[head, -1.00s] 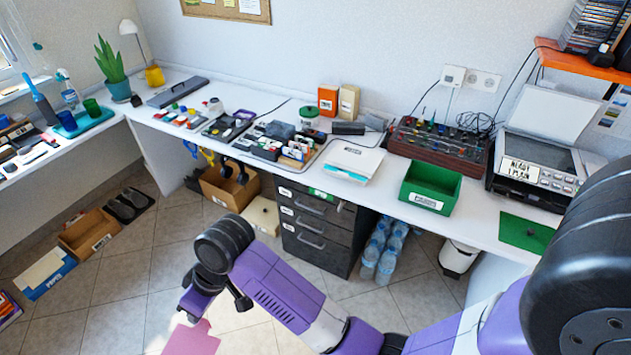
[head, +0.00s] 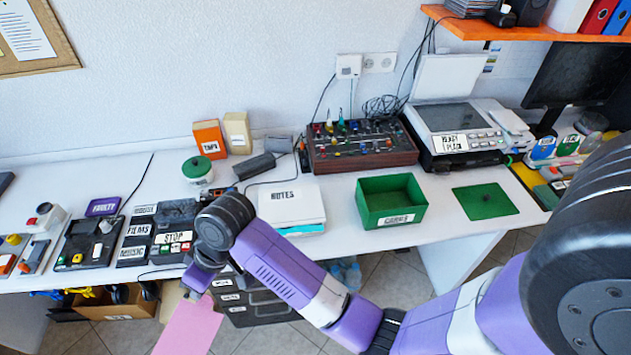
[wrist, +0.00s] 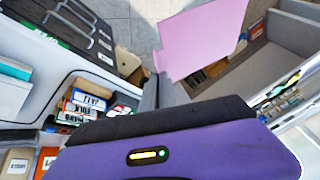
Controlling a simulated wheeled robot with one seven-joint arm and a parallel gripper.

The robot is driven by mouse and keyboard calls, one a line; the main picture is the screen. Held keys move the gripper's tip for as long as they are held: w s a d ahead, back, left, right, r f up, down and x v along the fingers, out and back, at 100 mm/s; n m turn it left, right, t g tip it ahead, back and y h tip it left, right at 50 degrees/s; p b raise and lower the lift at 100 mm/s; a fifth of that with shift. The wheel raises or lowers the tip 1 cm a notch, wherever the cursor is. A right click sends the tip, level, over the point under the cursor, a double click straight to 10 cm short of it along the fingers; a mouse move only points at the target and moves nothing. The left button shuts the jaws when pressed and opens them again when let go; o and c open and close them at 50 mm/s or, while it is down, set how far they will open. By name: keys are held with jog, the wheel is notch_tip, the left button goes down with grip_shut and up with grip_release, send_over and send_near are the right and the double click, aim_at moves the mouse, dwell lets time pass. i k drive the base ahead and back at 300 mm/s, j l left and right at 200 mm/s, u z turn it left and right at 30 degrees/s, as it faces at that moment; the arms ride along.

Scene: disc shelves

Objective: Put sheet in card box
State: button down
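A pink sheet (head: 190,328) hangs from my gripper (head: 198,290) in front of the desk's front edge, low in the head view. The sheet also shows in the wrist view (wrist: 203,42), just past the dark fingers (wrist: 158,92), which are closed on its edge. The green open box (head: 391,205), labelled as the card box, stands on the desk to the right of my gripper. It looks empty. Its flat green lid (head: 485,201) lies on the desk to its right.
Labelled devices (head: 160,238) crowd the desk's left. Drawers (head: 250,300) stand under the desk.

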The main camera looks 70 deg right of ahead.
aim_at(388, 207)
jog(key=i+j+z, duration=0.1)
jog(key=z, duration=0.35)
jog(key=i+j+z, duration=0.2)
jog(key=z, duration=0.25)
jog(key=i+j+z, duration=0.2)
jog(key=z, duration=0.25)
jog(key=i+j+z, duration=0.1)
jog(key=j+z, duration=0.35)
jog(key=l, duration=0.1)
